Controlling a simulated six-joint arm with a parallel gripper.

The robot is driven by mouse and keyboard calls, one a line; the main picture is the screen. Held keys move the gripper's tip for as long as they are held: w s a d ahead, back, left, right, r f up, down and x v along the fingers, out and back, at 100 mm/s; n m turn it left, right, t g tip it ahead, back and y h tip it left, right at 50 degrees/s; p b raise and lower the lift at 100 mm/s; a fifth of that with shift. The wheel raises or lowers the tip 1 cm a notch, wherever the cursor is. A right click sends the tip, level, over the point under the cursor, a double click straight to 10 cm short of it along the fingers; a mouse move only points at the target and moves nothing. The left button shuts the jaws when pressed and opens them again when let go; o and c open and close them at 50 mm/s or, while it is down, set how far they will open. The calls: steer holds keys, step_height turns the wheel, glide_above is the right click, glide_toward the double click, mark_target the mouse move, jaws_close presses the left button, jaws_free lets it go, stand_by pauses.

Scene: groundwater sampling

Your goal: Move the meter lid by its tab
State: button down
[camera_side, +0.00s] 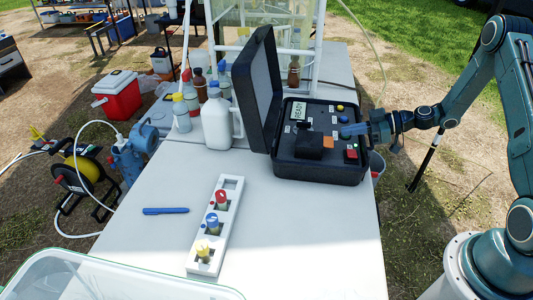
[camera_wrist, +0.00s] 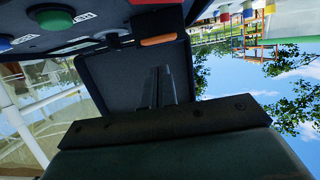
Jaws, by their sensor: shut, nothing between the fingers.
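The meter is a black case (camera_side: 345,172) at the back right of the white table, its large lid (camera_side: 257,88) standing open at its left. A small black block-like cover (camera_side: 308,147) with an orange tab (camera_side: 328,141) sits on its panel; I take this as the meter lid, apparently down. In the wrist view the orange tab (camera_wrist: 158,40) shows near the top, with the open case lid (camera_wrist: 125,78) behind my fingers. My gripper (camera_side: 343,131) reaches in from the right, shut and empty, low over the panel beside the tab. Contact cannot be told.
A white rack (camera_side: 230,190) with red, blue and yellow-capped vials stands mid-table, a blue pen (camera_side: 166,211) to its left. A white jug (camera_side: 217,122) and bottles stand left of the case. The table's front right is clear.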

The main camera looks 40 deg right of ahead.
steer(key=shift+s+d+f, duration=0.35)
steer(key=shift+s+d, duration=0.3)
steer(key=shift+d, duration=0.05)
steer(key=shift+s+d+f, duration=0.3)
steer(key=shift+s+d, duration=0.35)
steer(key=shift+s, duration=0.05)
steer(key=shift+s+d+f, duration=0.35)
steer(key=shift+s+d, duration=0.3)
steer(key=shift+d, duration=0.05)
steer(key=shift+a+r, duration=0.25)
steer(key=shift+r, duration=0.05)
steer(key=s+a+r+m+g+h, duration=0.1)
steer(key=s+a+r+g+h, duration=0.2)
steer(key=a+r, duration=0.4)
steer(key=s+a+r+g+h, duration=0.25)
steer(key=a+r, duration=0.25)
steer(key=r, duration=0.4)
steer(key=s+a+r+m+h, duration=0.1)
steer(key=s+r+m, duration=0.3)
steer(key=s, duration=0.5)
steer(key=s+a+r+m+t+h, duration=0.1)
steer(key=s+a+r+m+h, duration=0.1)
steer(key=s, duration=0.7)
steer(key=shift+s+a+r+m+h, duration=0.3)
steer(key=shift+r+m+h, duration=0.35)
steer(key=shift+r+m, duration=0.75)
steer(key=shift+w+r+n, duration=0.2)
steer(key=shift+r+n, duration=0.1)
steer(key=shift+r, duration=0.1)
